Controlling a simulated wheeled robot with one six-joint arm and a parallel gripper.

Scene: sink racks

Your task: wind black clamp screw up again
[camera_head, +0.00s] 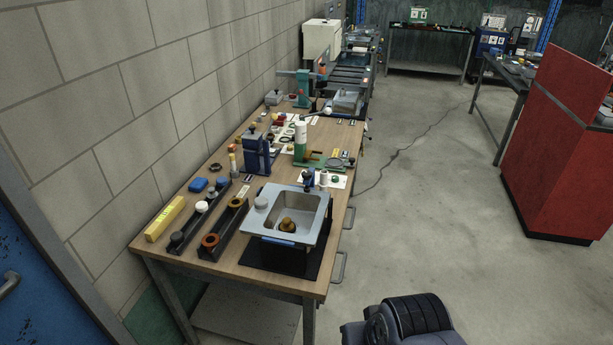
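No black clamp screw can be told apart for certain at this size. Several upright fixtures stand on the wooden workbench (222,145): a dark blue one (257,155) with a small knob on top, a green one (301,150) with a white cylinder, and a teal one (302,92) farther back. A small blue and black fitting (309,180) sits at the back rim of the grey sink (310,232). My gripper does not show; only a dark, rounded part of my arm is in view at the bottom right.
A block wall borders the bench on the left. Open concrete floor (420,220) lies to the right, before a red cabinet (560,150).

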